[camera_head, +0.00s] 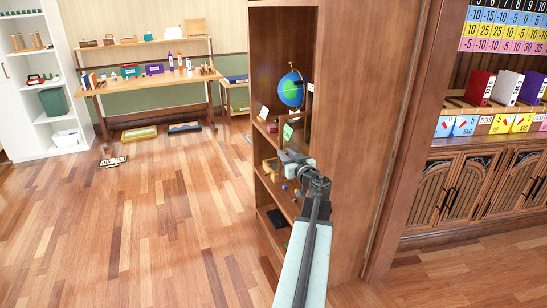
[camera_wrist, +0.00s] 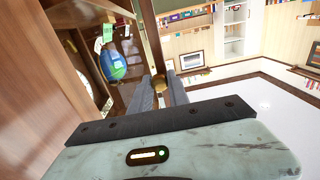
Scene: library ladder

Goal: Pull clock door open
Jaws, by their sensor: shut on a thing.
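A tall brown wooden case (camera_head: 355,120) stands right of centre in the head view, with its shelved front facing left. In the wrist view a narrow wooden upright (camera_wrist: 152,35), which looks like the frame of the clock door, runs down to my fingertips. A small brass-coloured knob (camera_wrist: 195,78) shows beside the fingertips. My gripper (camera_head: 291,160) is at the front of the case, about halfway up the shelves. In the wrist view my gripper (camera_wrist: 165,88) is shut at the upright and knob; the exact contact is hidden. I cannot tell how far the door is open.
A globe (camera_head: 291,89) stands on a shelf inside the case, with small cards and objects below. A wooden workbench (camera_head: 150,82) and a white shelf unit (camera_head: 38,90) stand at the back left.

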